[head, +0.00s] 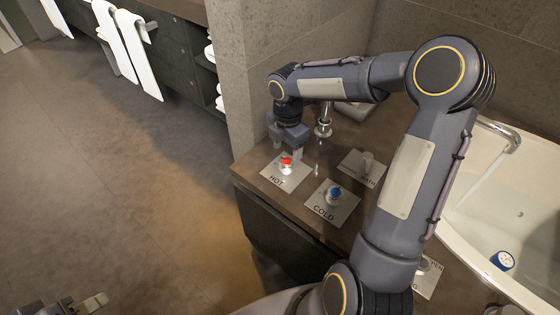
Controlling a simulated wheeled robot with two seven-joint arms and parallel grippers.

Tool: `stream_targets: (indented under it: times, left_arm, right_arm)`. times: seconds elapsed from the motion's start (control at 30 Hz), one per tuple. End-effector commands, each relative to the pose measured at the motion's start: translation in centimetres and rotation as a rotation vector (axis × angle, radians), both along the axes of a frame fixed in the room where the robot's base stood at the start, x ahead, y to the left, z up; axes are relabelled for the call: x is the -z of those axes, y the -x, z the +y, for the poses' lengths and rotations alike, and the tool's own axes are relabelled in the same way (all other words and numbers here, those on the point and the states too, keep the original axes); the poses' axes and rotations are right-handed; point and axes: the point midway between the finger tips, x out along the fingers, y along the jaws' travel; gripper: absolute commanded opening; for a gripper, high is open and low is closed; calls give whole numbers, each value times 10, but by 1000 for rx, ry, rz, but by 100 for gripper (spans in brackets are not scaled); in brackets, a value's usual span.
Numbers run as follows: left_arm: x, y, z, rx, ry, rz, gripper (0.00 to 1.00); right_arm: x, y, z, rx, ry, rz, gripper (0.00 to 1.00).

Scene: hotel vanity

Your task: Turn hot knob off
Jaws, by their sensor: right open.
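The hot knob (286,163) is small and red-topped. It stands on a pale plate marked HOT (278,179) at the left end of the counter. My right gripper (285,155) points down at the knob, its fingers open, one on either side or just behind; I cannot tell whether they touch it. My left gripper (92,303) shows only in part at the bottom left, over the floor and away from the counter; whether its fingers are apart is unclear.
A blue cold knob (335,194) on its own plate is close to the right. Another plate with a grey knob (366,162) lies behind. A chrome spout (323,120) stands behind the hot knob. A white tub (490,230) with a faucet is at right.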

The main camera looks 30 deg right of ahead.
Motion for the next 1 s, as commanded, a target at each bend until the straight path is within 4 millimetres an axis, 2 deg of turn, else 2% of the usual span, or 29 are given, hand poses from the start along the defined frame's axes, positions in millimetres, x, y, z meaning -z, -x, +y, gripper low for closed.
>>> stream_targets:
  times: [0.03,0.1,0.3,0.67,1.0]
  left_arm:
    - [7,0,0,0,0,0,36]
    - [11,0,0,0,0,0,36]
    - [18,0,0,0,0,0,36]
    - [18,0,0,0,0,0,36]
    - [18,0,0,0,0,0,36]
  right_arm:
    - [14,1,0,1,0,4,61]
    - [25,1,0,2,-2,5,61]
    - [47,1,0,3,-2,1,61]
    - [51,1,0,3,-1,1,61]
    - [51,1,0,4,-1,1,17]
